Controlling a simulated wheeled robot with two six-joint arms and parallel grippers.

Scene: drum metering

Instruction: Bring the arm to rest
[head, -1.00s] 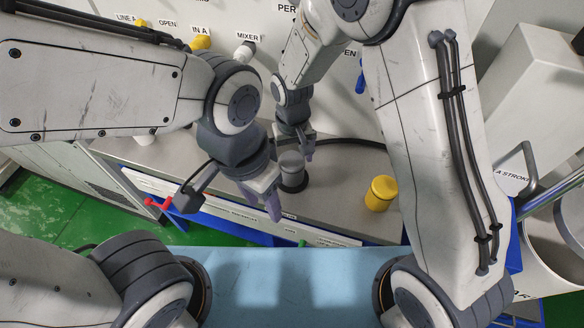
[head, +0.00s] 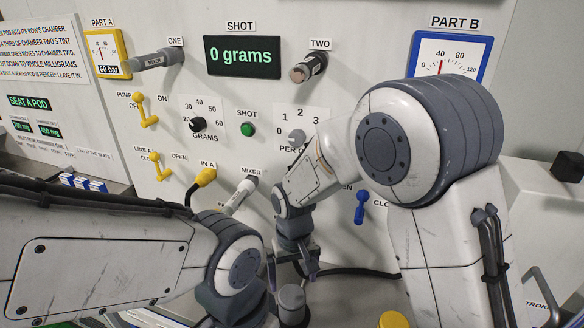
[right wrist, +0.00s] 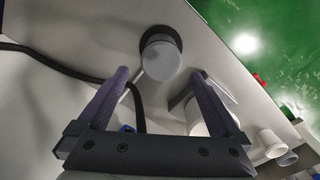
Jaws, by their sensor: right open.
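My right arm comes in from the right in the head view, in front of the machine panel. My right gripper (head: 304,270) hangs low, pointing down over the grey counter. It is open and holds nothing. In the right wrist view its two fingers (right wrist: 160,88) stand wide apart, with a grey-topped cylinder (right wrist: 161,55) beyond them in the gap. That cylinder (head: 292,298) also shows in the head view just below the gripper, apart from it as far as I can tell. My left arm reaches in from the left; its gripper is below the picture's edge.
The panel carries a mixer nozzle (head: 240,196), a yellow IN A fitting (head: 201,182), yellow levers and a blue lever (head: 361,207) beside my right arm. A yellow cylinder (head: 393,320) shows at the bottom edge. A black hose (head: 350,272) runs along the counter behind the gripper.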

